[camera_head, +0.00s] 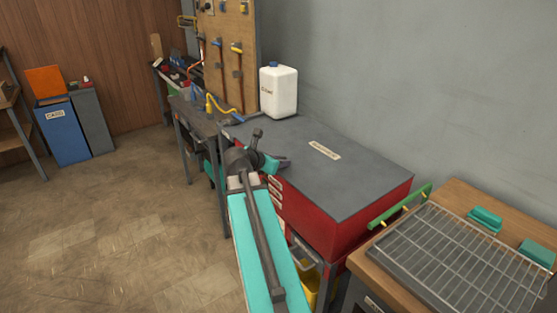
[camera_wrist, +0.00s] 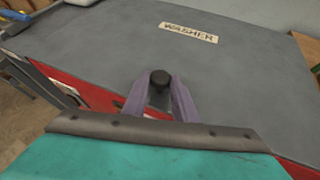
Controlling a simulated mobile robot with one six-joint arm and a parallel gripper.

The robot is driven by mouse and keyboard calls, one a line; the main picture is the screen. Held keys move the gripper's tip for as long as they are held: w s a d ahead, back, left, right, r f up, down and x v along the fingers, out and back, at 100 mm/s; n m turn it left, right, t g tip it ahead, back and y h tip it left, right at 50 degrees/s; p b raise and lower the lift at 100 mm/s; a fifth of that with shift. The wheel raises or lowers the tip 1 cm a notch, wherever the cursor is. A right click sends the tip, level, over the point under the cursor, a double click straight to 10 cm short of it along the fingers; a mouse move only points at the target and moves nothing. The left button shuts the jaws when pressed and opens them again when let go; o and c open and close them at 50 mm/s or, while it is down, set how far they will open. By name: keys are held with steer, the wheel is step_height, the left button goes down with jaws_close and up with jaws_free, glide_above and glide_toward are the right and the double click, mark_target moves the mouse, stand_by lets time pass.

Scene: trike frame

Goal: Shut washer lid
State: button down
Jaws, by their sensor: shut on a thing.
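The washer is a red box (camera_head: 372,226) with a wide grey lid (camera_head: 350,170) labelled WASHER. In the head view the lid lies flat over the box, and I see no clear gap along the visible right edge. My gripper (camera_head: 284,162) is at the lid's front left edge. In the wrist view the lid (camera_wrist: 100,45) fills the upper part. There my gripper (camera_wrist: 160,95) has its two fingers shut around a dark round-topped knob (camera_wrist: 160,77) at the lid's front edge. The fingers and wrist hide part of the front edge.
A white jug (camera_head: 279,92) stands at the lid's back left corner, against the wall. A wooden bench with a wire rack (camera_head: 465,255) is close on the right. A tool bench (camera_head: 200,115) stands to the left. The floor (camera_head: 110,230) at left is clear.

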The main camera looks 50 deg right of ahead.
steer(key=shift+a+f, duration=0.15)
steer(key=shift+f, duration=0.45)
steer(key=c, duration=1.5)
jaws_free()
steer(key=shift+w, duration=0.1)
steer(key=shift+o, duration=0.2)
steer(key=b+v, duration=0.6)
steer(key=v, duration=0.8)
steer(key=shift+d+r+b, duration=0.2)
steer(key=shift+r+b, duration=0.1)
steer(key=shift+b, duration=0.05)
steer(key=shift+w, duration=0.1)
